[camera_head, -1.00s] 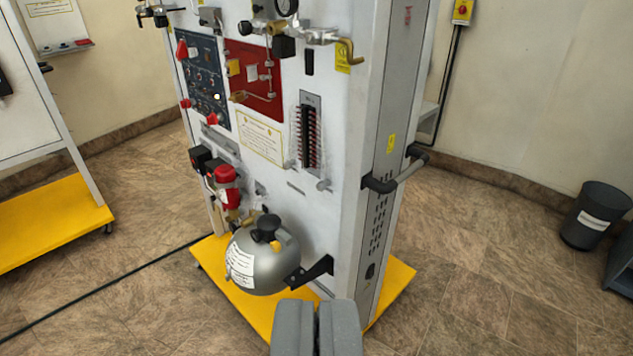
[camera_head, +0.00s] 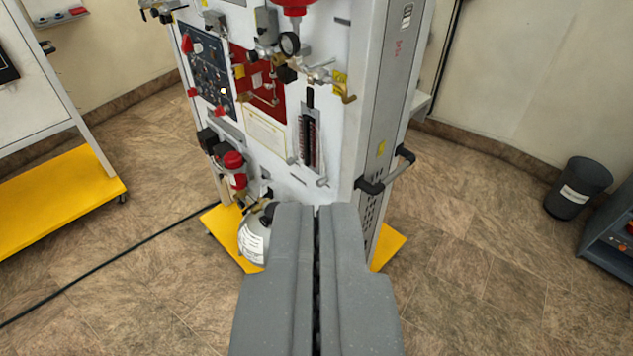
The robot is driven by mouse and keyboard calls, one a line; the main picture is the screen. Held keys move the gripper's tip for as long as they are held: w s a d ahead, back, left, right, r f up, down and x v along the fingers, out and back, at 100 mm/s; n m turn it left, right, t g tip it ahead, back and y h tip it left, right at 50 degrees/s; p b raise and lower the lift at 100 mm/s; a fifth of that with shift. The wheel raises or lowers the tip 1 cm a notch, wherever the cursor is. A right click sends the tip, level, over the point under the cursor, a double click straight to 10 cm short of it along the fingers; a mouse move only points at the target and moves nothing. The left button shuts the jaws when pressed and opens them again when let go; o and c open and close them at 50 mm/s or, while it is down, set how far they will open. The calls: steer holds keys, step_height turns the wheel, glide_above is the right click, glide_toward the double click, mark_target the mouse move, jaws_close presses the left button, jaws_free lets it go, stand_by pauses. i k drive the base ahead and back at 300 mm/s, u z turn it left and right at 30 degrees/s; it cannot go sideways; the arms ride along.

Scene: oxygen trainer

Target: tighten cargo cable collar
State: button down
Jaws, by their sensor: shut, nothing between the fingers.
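My gripper (camera_head: 317,212) is shut and empty, with its two grey fingers side by side at the bottom middle. I cannot make out a cargo cable collar for certain. The panel carries a red board with brass fittings (camera_head: 262,85), a dark panel with red knobs (camera_head: 208,75), a gauge (camera_head: 289,43) and a slotted strip (camera_head: 310,140). A red-topped cylinder (camera_head: 234,168) sits above the tank.
The trainer stands on a yellow base (camera_head: 387,246), with a black side handle (camera_head: 370,186). Another stand with a yellow base (camera_head: 60,205) is at left. A black cable (camera_head: 110,272) crosses the floor. A dark bin (camera_head: 577,188) and grey cabinet (camera_head: 608,235) are at right. The floor between is clear.

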mark_target(320, 183)
steer(key=k, duration=1.25)
steer(key=u, duration=0.5)
steer(key=i, duration=1.8)
steer(key=u, duration=0.25)
